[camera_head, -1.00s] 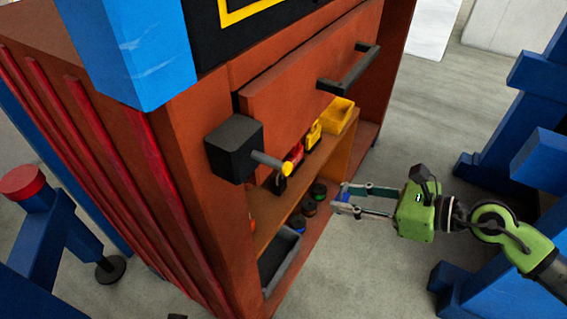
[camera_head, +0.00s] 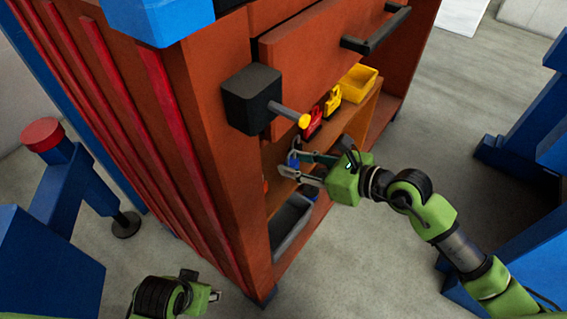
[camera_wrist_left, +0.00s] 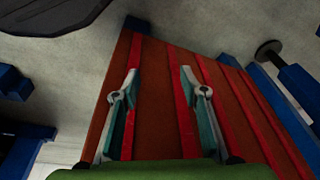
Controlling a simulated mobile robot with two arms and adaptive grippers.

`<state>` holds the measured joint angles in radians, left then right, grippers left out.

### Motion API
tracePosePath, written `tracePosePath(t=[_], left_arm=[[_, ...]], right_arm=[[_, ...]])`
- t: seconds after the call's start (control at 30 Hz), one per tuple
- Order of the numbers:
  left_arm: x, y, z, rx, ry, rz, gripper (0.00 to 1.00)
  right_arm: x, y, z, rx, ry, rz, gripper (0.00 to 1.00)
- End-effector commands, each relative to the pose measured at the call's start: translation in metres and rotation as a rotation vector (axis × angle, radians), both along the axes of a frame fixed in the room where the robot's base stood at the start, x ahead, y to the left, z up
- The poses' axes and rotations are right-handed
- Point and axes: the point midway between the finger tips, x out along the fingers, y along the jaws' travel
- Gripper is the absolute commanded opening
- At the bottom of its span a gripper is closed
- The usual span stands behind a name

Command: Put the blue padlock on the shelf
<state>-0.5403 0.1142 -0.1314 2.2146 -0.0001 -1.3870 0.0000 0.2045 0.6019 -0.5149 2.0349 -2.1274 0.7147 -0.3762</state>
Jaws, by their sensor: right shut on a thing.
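The blue padlock (camera_head: 293,160) is between the fingertips of my right gripper (camera_head: 297,168), at the open front of the brown cabinet (camera_head: 230,215). My right gripper is shut on it, level with the shelf (camera_head: 345,128). I cannot tell whether the padlock touches the shelf. On the shelf stand a red padlock (camera_head: 313,123) and a yellow padlock (camera_head: 332,101). My left gripper (camera_wrist_left: 158,85) is open and empty in the left wrist view, in front of the cabinet's red-striped side. In the head view only part of the left arm shows, at the bottom.
A yellow bin (camera_head: 356,86) stands on the shelf beyond the padlocks. A grey bin (camera_head: 290,224) sits in the lower compartment. Blue stands (camera_head: 60,180) flank the cabinet.

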Motion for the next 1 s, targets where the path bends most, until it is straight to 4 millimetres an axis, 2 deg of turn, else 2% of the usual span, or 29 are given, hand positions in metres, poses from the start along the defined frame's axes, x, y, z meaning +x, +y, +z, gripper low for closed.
tracePosePath(t=[0.1,0.23,0.33,0.5,0.63,1.0], left_arm=[[0.000,0.000,0.002,-0.001,-0.003,0.000,0.40],[0.000,0.000,0.004,-0.001,-0.005,0.000,0.40],[-0.001,0.000,0.005,0.000,-0.003,0.001,0.40],[-0.004,0.001,0.033,-0.002,-0.023,0.002,0.40],[-0.008,0.002,0.045,-0.001,-0.026,0.003,0.40],[-0.009,0.002,0.047,0.000,-0.025,0.004,0.40]], right_arm=[[0.015,0.020,0.001,0.003,-0.003,0.000,0.06],[0.021,0.030,0.000,0.000,-0.001,0.000,0.06],[0.023,0.031,-0.006,-0.002,0.001,-0.001,0.06],[0.022,0.031,-0.028,-0.001,0.003,-0.001,0.06],[0.022,0.031,-0.036,0.000,0.001,0.000,0.06],[0.022,0.030,-0.038,-0.001,0.000,-0.001,0.06]])
